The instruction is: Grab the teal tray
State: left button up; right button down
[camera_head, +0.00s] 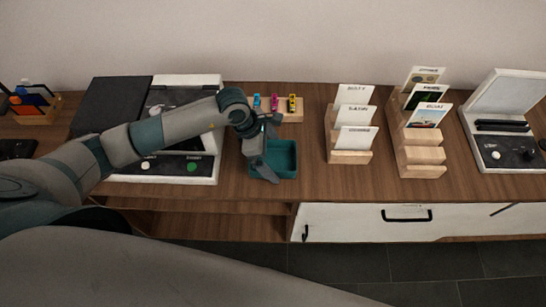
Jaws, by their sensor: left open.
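The teal tray (285,160) is a small, square, open container on the wooden tabletop, near its front edge and left of the card holders. My left gripper (266,176) reaches down over the tray's left side, with its jaws open. The gripper and wrist cover the tray's left wall, so I cannot tell whether the fingers touch it. The tray looks empty in the part that shows. My right gripper is not in view.
Behind the tray is a wooden block (293,116) with small coloured toy cars. A white and black case (207,168) lies left, under my arm. Wooden card holders (350,157) (420,155) stand right, and an open white case (508,145) stands far right.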

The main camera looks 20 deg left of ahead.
aim_at(273, 162)
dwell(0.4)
pick_arm(q)
jog(key=c, duration=1)
jog(key=shift+r+b, duration=1.75)
jog(key=shift+r, duration=3.25)
